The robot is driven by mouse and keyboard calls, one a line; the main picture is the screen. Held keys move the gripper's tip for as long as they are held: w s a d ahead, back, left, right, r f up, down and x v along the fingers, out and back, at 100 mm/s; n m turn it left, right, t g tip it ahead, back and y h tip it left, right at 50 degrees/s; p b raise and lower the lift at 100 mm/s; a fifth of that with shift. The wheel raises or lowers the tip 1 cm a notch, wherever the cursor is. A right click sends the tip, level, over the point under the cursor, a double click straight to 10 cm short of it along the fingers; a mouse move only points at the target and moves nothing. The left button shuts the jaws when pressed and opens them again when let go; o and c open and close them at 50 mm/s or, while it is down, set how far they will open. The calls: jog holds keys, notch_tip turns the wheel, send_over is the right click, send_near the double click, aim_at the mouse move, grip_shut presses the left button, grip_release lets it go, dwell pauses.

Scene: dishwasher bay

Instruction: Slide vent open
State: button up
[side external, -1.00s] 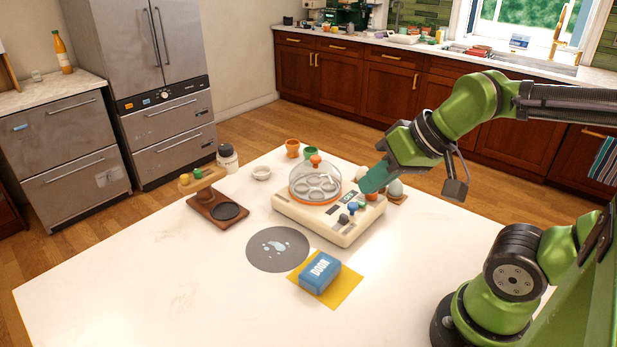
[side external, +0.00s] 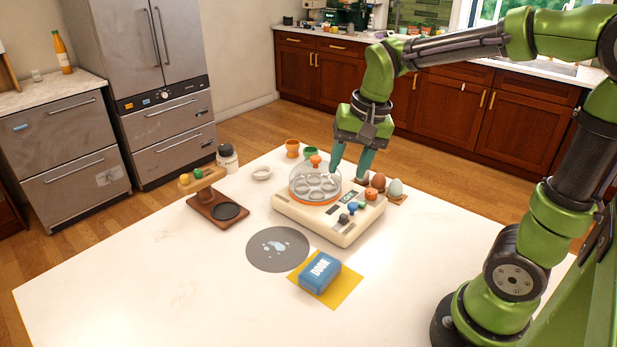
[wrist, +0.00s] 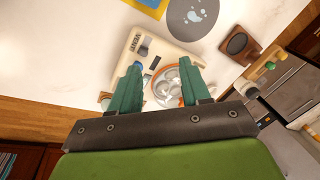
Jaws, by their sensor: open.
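A cream egg-cooker-like appliance (side external: 318,223) stands on the white table, with a clear dome lid (side external: 314,180) and an orange knob (side external: 316,160) on top. In the wrist view, the fingers (wrist: 160,92) reach over the appliance (wrist: 143,48), one finger beside the dome and the other near the panel.
Several eggs sit on a wooden holder (side external: 397,199) close to the right of my gripper. A wooden stand (side external: 217,207) is at left. A blue box (side external: 319,270) lies on a yellow sheet in front. The table's front left is clear.

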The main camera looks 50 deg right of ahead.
aim_at(342, 216)
jog(key=w+d+m+g+h, duration=0.1)
jog(key=w+d+m+g, duration=0.1)
jog(key=w+d+m, duration=0.3)
jog(key=f+m, duration=0.1)
jog(key=f, duration=0.4)
jog(key=s+f+m, duration=0.1)
jog(key=f, duration=0.5)
jog(key=a+f+m, duration=0.1)
jog(key=f, duration=0.4)
jog(key=shift+s+f+g, duration=0.2)
jog(key=shift+s+g, duration=0.1)
jog(key=shift+s, duration=0.05)
grip_shut()
